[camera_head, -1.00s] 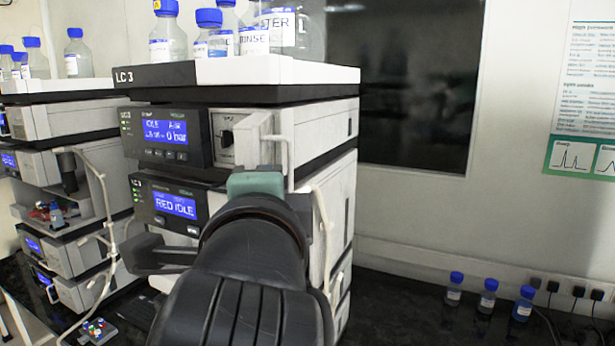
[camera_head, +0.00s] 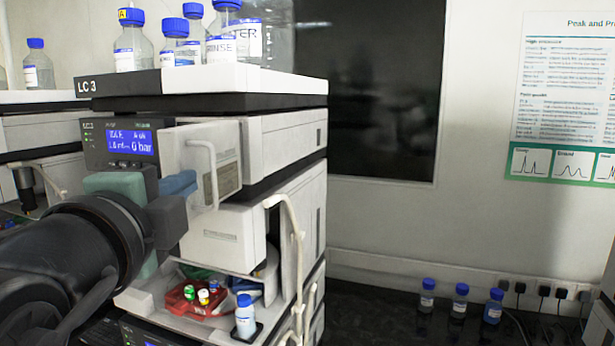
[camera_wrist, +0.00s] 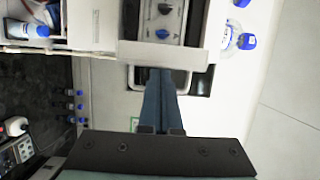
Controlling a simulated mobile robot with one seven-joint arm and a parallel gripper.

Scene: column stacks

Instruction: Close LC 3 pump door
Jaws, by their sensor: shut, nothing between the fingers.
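The LC 3 pump module, with its lit display (camera_head: 130,142), sits just under the top tray. Its white pump door (camera_head: 222,160) stands open, swung out from the module front, with a loop handle (camera_head: 210,172) on its outer face. In the wrist view the door (camera_wrist: 172,52) shows nearly edge-on, with the open pump bay and blue knobs (camera_wrist: 163,34) beyond it. My gripper (camera_head: 186,183) is shut and empty, its blue fingers close to the door beside the handle. In the wrist view the fingertips (camera_wrist: 160,72) overlap the handle loop; I cannot tell whether they touch.
Bottles stand on the LC 3 top tray (camera_head: 215,78). Below the pump is an open compartment with a red vial rack (camera_head: 188,300) and a small bottle (camera_head: 245,318). A pale tube (camera_head: 297,235) hangs at the stack's right edge. Several small bottles (camera_head: 460,300) stand on the dark bench.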

